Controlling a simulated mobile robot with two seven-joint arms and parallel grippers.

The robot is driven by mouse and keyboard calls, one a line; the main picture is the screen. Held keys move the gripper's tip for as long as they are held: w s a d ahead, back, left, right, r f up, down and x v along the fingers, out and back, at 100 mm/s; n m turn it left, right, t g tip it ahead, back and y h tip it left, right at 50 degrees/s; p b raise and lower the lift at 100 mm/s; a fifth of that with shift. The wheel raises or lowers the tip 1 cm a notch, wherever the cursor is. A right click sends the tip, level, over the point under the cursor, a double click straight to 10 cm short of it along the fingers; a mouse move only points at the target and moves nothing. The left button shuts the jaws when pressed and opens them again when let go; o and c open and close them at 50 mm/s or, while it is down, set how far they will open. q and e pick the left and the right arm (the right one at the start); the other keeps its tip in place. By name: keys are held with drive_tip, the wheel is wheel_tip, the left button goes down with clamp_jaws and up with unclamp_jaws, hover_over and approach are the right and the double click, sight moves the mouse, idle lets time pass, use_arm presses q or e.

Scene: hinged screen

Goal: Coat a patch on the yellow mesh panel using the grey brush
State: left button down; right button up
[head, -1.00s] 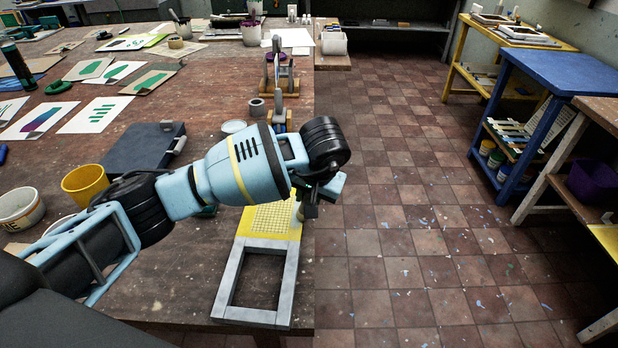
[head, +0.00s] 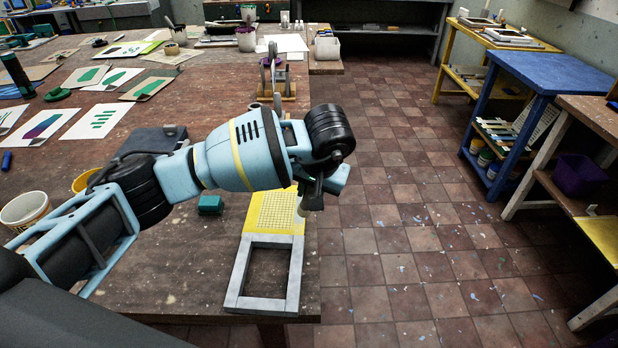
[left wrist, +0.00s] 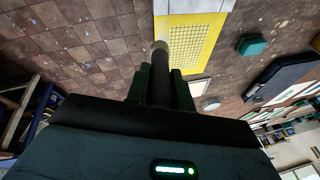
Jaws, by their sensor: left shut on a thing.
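The yellow mesh panel (head: 273,211) lies flat at the right edge of the table, joined to a grey open frame (head: 235,283) nearer to me. In the left wrist view the yellow mesh panel (left wrist: 200,42) is at the upper middle. My left gripper (head: 317,190) is at the panel's right side, shut on the grey brush (left wrist: 161,66). The brush's round light end points toward the panel's edge in the wrist view; I cannot tell whether it touches. My left gripper's fingers (left wrist: 161,86) sit either side of the handle. My right gripper is out of view.
A teal block (head: 210,205) lies left of the panel. A dark case (head: 150,143), partly behind my arm, and a white tub (head: 25,211) are farther left. Printed sheets cover the table's left. Open tiled floor (head: 400,240) lies to the right.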

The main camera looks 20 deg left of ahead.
use_arm(q)
drive_tip(key=shift+v, duration=0.9)
drive_tip(key=shift+w+a+r, duration=0.15)
drive_tip(key=shift+a+r, duration=0.05)
drive_tip(key=shift+r, duration=0.55)
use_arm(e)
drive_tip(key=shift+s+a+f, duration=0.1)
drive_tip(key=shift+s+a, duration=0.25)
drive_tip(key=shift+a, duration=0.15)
use_arm(q)
drive_tip(key=shift+r, duration=0.1)
drive_tip(key=shift+d, duration=0.1)
